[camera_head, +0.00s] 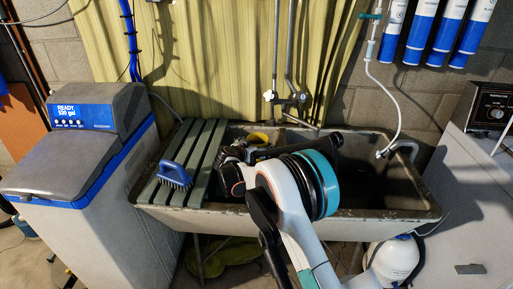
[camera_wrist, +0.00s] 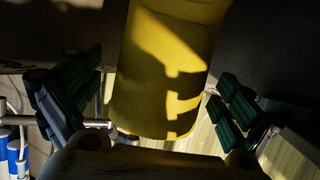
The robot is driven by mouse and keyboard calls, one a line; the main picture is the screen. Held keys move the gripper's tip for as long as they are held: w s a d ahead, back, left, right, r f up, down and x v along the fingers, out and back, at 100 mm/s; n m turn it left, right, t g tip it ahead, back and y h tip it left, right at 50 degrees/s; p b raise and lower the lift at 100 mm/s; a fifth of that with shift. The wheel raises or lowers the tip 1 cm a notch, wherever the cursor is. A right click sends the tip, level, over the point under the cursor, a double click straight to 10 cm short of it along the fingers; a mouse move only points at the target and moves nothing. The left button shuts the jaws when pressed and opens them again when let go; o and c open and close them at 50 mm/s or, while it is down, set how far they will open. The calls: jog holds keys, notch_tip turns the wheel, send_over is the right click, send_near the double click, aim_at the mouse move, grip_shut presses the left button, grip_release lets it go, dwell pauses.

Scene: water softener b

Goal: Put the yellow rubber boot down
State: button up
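The yellow rubber boot (camera_wrist: 160,70) fills the middle of the wrist view, between the two dark green finger pads of my gripper (camera_wrist: 160,105). Narrow gaps show between the boot and the pads on both sides, so the fingers look open around it. In the head view only a small yellow part of the boot (camera_head: 258,138) shows behind my gripper (camera_head: 236,153), over the left part of the stone sink (camera_head: 395,214). My arm hides most of the boot there, and I cannot see what its lower end rests on.
Green slats (camera_head: 193,160) lie across the sink's left end, with a blue brush (camera_head: 174,174) on them. A water softener (camera_head: 85,150) stands left. Taps (camera_head: 285,97) and a hanging white hose (camera_head: 397,105) are above the sink. A grey machine (camera_head: 475,190) stands right.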

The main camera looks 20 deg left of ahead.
jog(key=shift+r, duration=0.15)
jog(key=shift+s+r, duration=0.15)
jog(key=shift+s, duration=0.2)
jog(key=p+v, duration=0.3)
jog(key=v, duration=0.8)
jog(key=shift+p, duration=0.35)
jog(key=shift+r, duration=0.15)
